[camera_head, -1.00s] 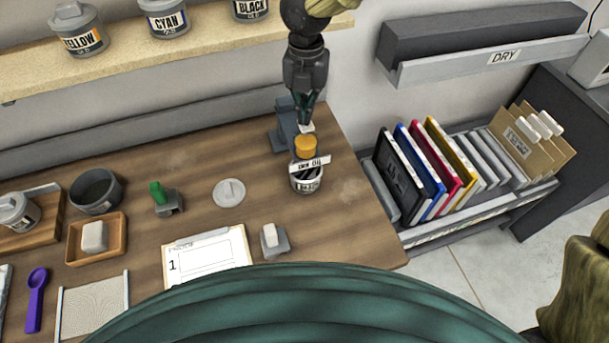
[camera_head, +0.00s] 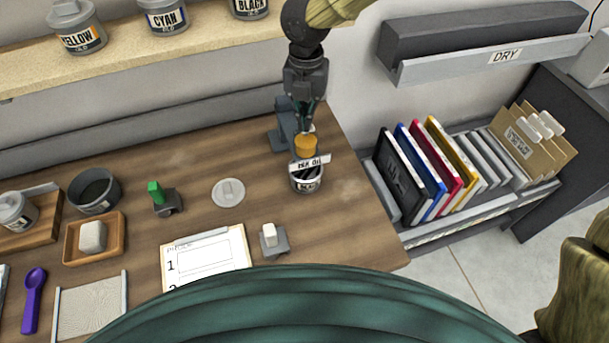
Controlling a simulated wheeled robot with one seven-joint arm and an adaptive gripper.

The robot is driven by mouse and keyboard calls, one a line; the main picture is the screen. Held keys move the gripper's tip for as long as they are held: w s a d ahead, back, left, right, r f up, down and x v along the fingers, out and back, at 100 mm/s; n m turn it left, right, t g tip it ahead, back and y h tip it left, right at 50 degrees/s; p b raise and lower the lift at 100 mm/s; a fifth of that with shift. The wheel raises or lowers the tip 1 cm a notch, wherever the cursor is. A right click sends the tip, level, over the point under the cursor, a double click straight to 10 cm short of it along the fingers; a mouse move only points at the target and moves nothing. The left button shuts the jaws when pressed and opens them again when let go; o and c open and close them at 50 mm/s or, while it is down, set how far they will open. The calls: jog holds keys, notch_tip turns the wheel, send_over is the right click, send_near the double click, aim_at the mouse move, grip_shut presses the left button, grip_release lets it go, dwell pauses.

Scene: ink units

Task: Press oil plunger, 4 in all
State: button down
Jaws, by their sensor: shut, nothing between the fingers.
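The oil dispenser (camera_head: 284,137) is a dark blue-grey stand at the back right of the wooden table. Its yellow-orange plunger cap (camera_head: 306,146) sits above a white label (camera_head: 309,163) that reads as oil. An open tin (camera_head: 307,184) with a dark inside stands under the label. My gripper (camera_head: 306,127) points down from above, shut and empty, with its fingertips at the top of the yellow cap. Whether the tips touch the cap cannot be told for sure.
A grey round lid (camera_head: 229,192), a green-handled stamp (camera_head: 157,193), a white-handled one (camera_head: 270,238) and a numbered card (camera_head: 205,262) lie to the left and front. A shelf (camera_head: 130,60) with ink tins runs along the back. A rack of coloured panels (camera_head: 430,172) stands right.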

jog(key=shift+f, duration=0.3)
jog(key=shift+r, duration=0.15)
jog(key=shift+r+p, duration=1.55)
jog(key=shift+p, duration=0.05)
jog(key=shift+r, duration=0.1)
jog(key=shift+r+p, duration=0.9)
jog(key=shift+p, duration=0.05)
notch_tip(320, 180, up, 4)
jog(key=shift+p, duration=0.3)
